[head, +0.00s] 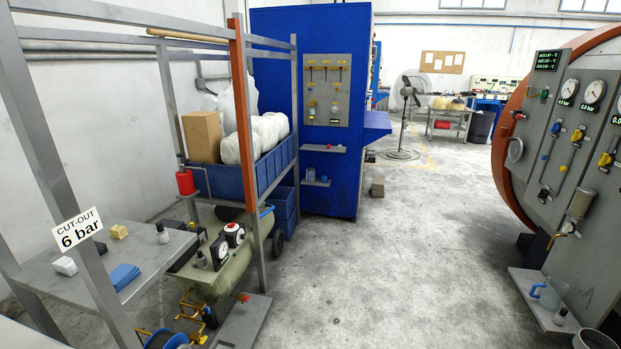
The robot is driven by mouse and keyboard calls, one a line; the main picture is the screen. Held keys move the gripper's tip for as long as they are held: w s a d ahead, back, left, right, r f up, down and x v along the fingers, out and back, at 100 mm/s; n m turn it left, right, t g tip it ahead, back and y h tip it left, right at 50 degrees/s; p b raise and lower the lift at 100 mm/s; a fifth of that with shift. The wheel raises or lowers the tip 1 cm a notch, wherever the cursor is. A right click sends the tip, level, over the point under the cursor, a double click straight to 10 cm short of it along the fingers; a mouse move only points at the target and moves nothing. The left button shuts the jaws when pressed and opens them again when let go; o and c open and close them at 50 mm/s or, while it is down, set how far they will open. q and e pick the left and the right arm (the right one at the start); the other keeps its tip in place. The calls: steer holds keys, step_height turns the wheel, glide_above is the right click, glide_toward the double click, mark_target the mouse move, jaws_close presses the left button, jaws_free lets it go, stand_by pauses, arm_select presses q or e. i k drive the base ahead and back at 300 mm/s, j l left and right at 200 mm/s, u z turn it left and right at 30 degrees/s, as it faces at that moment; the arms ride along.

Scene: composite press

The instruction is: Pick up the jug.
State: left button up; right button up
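A clear jug (552,293) with a blue handle stands on a small grey shelf (530,306) at the lower right of the head view, below the gauge panel. A small dark-capped bottle (560,317) stands in front of it on the same shelf. The jug looks upright, and what is in it is too small to tell. Neither of my grippers shows in this view.
A grey gauge panel (568,130) with valves rises above the shelf. A metal frame table (130,262) with blocks and a blue cloth stands at the left, beside a compressor tank (215,275). The concrete floor (385,260) between them is clear.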

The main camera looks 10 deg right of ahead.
mark_target(310, 172)
steer(key=i+l+z, duration=0.25)
steer(key=i+l, duration=0.15)
steer(key=i, duration=0.5)
steer(key=i+l+z, duration=0.25)
steer(key=i, duration=0.65)
steer(key=i+l+z, duration=0.1)
steer(key=i+z, duration=0.15)
steer(key=i, duration=0.65)
steer(key=i+l+u, duration=0.15)
steer(key=i+u, duration=0.3)
steer(key=i+l+u, duration=0.3)
steer(key=i+u, duration=0.15)
steer(key=i, duration=0.15)
steer(key=i+l+u, duration=0.75)
steer(key=l+u, duration=0.15)
steer(key=l, duration=0.15)
